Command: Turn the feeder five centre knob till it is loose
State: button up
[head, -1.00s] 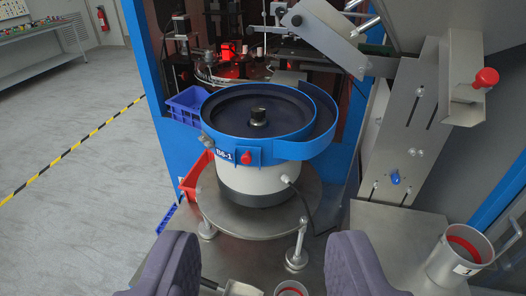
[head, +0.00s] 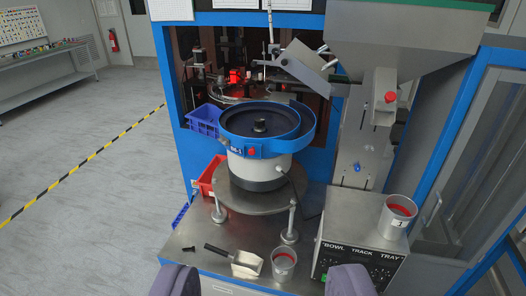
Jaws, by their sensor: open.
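The blue-rimmed bowl feeder (head: 232,148) stands on a round metal plate in the middle of the head view. Its dark centre knob (head: 260,125) sticks up from the middle of the black bowl floor. A small label on the rim is too small to read surely. A red knob (head: 251,152) sits on the front of the rim. My gripper (head: 264,284) shows as two padded grey-purple fingers at the bottom edge, wide apart with nothing between them. It is well in front of the feeder, touching nothing visible.
A scoop (head: 246,263), a metal cup (head: 284,262) and a small black part (head: 182,249) lie on the front bench. A control box (head: 345,268) with a second cup (head: 397,216) on top stands right. Open floor lies left.

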aim_at(259, 123)
jog(key=l+u, duration=0.25)
jog(key=l, duration=0.6)
jog(key=l+u, duration=0.25)
jog(key=l, duration=0.6)
jog(key=i+j+z, duration=0.1)
jog(key=i+j, duration=0.3)
jog(key=i+j+z, duration=0.15)
jog(key=i+j, duration=0.25)
jog(key=i+j+z, duration=0.1)
jog(key=i+j, duration=0.4)
jog(key=i+j+z, duration=0.15)
jog(key=i+j, duration=0.3)
jog(key=i+j+z, duration=0.1)
jog(key=i+j, duration=0.25)
jog(key=j, duration=0.25)
